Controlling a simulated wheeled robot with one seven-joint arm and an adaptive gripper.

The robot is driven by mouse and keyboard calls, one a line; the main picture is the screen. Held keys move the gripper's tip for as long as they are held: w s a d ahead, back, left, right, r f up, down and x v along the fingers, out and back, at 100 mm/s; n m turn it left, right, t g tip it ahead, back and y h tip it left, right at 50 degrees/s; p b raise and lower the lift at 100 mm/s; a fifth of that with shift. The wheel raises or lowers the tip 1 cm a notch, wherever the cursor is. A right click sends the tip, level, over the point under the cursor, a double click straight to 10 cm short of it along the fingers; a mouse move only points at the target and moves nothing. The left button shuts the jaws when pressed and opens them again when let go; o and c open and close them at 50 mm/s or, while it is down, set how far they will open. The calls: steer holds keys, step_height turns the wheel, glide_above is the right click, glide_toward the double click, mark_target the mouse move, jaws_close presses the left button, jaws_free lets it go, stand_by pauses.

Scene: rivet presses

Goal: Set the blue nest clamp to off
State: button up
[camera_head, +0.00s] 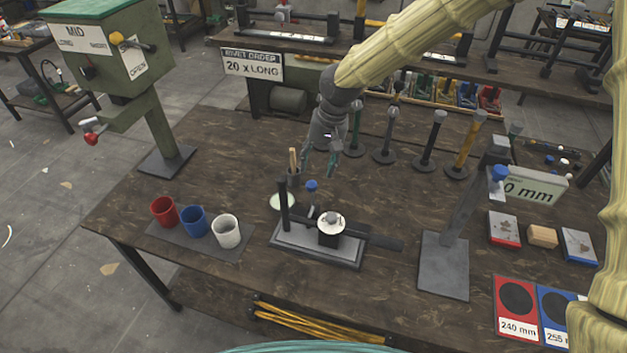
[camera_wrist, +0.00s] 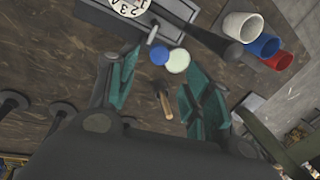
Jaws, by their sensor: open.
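A small fixture (camera_head: 317,247) with a grey base, a dark post and a round white dial stands mid-table. A blue knob (camera_head: 312,186) on a short stem rises at its back side, apparently the blue nest clamp. In the wrist view the blue knob (camera_wrist: 159,55) shows beyond my fingers, beside the fixture's edge. Its on or off setting cannot be read. My gripper (camera_head: 319,165) has teal fingers spread apart, empty, just above and behind the knob. In the wrist view my gripper (camera_wrist: 157,75) shows nothing between its fingertips touching them.
Red, blue and white cups (camera_head: 226,231) stand left. A second blue knob (camera_head: 499,173) is on the right-hand stand. Several upright posts (camera_head: 429,142) crowd the back.

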mark_target(312, 182)
steer(key=shift+w+a+f+p, duration=0.1)
steer(key=shift+a+f+p, duration=0.25)
steer(key=shift+f, duration=1)
steer(key=shift+s+a+f+p, duration=0.15)
steer(key=shift+f+p, duration=0.35)
steer(key=shift+f, duration=0.9)
steer(key=shift+w+a+f+p, duration=0.15)
steer(key=shift+a+f+p, duration=0.25)
steer(key=shift+f, duration=0.95)
steer(key=shift+d, duration=0.1)
jaws_close()
